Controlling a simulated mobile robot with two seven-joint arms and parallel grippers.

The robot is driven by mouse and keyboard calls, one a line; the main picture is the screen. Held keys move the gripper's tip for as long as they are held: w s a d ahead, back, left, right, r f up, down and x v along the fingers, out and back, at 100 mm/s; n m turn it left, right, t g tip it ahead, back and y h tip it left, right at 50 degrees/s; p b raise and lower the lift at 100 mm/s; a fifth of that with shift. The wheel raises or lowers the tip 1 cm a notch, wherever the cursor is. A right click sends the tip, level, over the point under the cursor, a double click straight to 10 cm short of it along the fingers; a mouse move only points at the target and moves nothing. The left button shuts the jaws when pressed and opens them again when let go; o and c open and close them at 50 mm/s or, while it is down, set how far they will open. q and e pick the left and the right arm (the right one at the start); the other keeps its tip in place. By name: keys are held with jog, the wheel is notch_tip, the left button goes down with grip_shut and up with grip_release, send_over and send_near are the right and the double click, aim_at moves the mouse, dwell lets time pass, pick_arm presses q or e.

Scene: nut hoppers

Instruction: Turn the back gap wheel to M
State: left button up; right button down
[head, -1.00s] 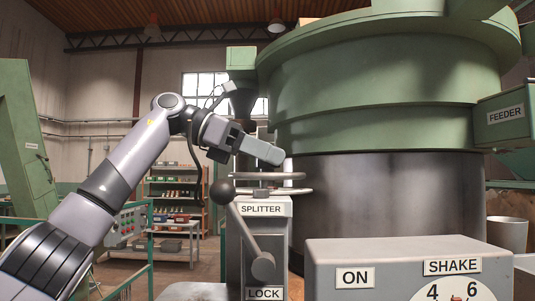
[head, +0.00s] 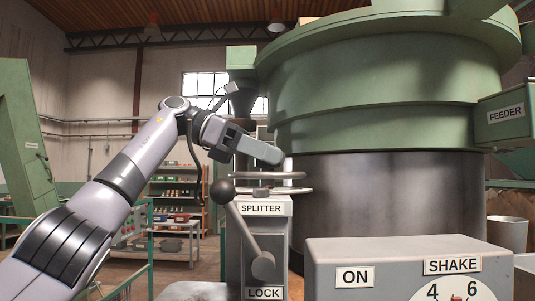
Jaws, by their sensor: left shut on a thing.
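Two thin grey handwheels, seen nearly edge-on, show above the grey post labelled SPLITTER (head: 261,209). The upper rim (head: 245,176) is seen higher, and the other rim (head: 298,190) lies just below it. I take the upper one as the back gap wheel, though its label and the M mark are not visible. My left gripper (head: 270,153) is just above the upper rim's right side, its fingers pointing right and slightly down. It is shut on the wheel's grip, which the fingers hide. My right gripper is not in view.
A lever with a dark ball knob (head: 222,191) stands in front of the post, above the LOCK label (head: 264,293). The large green bowl (head: 385,90) is close on the right. A grey SHAKE box (head: 400,260) fills the lower right.

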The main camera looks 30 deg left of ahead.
pick_arm(q)
jog(key=o, duration=1)
jog(key=shift+c, duration=0.2)
jog(key=shift+n+t, duration=0.6)
